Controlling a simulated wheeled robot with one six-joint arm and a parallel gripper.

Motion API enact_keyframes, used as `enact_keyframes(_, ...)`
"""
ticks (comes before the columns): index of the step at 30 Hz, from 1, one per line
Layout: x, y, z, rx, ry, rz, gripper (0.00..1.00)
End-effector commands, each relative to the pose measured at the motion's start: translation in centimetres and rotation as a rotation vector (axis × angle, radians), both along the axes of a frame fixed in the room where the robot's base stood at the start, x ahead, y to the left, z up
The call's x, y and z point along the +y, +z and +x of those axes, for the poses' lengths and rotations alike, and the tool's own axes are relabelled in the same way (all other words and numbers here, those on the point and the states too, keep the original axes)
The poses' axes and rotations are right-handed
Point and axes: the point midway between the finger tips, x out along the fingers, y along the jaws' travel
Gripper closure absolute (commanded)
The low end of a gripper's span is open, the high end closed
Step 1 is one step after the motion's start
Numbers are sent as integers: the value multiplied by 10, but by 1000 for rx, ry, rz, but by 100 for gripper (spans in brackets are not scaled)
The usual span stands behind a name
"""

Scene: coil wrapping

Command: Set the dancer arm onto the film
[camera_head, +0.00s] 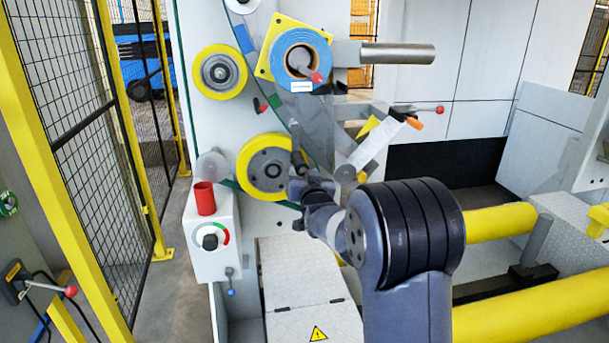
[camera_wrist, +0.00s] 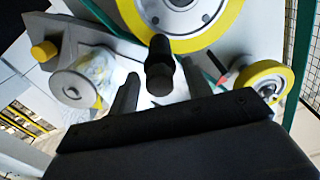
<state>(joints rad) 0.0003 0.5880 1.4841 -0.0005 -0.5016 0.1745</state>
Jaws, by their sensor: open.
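My gripper (camera_head: 299,178) is at the front of the machine, by the large yellow-rimmed wheel (camera_head: 262,168). In the wrist view its two dark fingers are apart, and my gripper (camera_wrist: 160,82) is open and empty. A black knobbed handle (camera_wrist: 159,66), seemingly the dancer arm's, points toward the camera between the fingers. I see no finger clearly touching it. In the head view the dancer arm is mostly hidden by my gripper. The film (camera_head: 316,125) is a greyish translucent sheet running down from the blue-faced roll (camera_head: 300,58).
A control box (camera_head: 212,240) with a red cup-like part (camera_head: 204,198) stands at lower left. A yellow-framed fence (camera_head: 110,150) bounds the left side.

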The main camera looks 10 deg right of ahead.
Motion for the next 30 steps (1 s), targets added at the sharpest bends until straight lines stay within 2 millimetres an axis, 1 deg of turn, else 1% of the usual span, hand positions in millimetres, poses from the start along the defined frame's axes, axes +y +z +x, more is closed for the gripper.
enact_keyframes(3, 0, 0, 0, 0, 0, 0, 54)
enact_keyframes(20, 0, 0, 0, 0, 0, 0, 100)
enact_keyframes(30, -1, 0, 0, 0, 0, -5, 100)
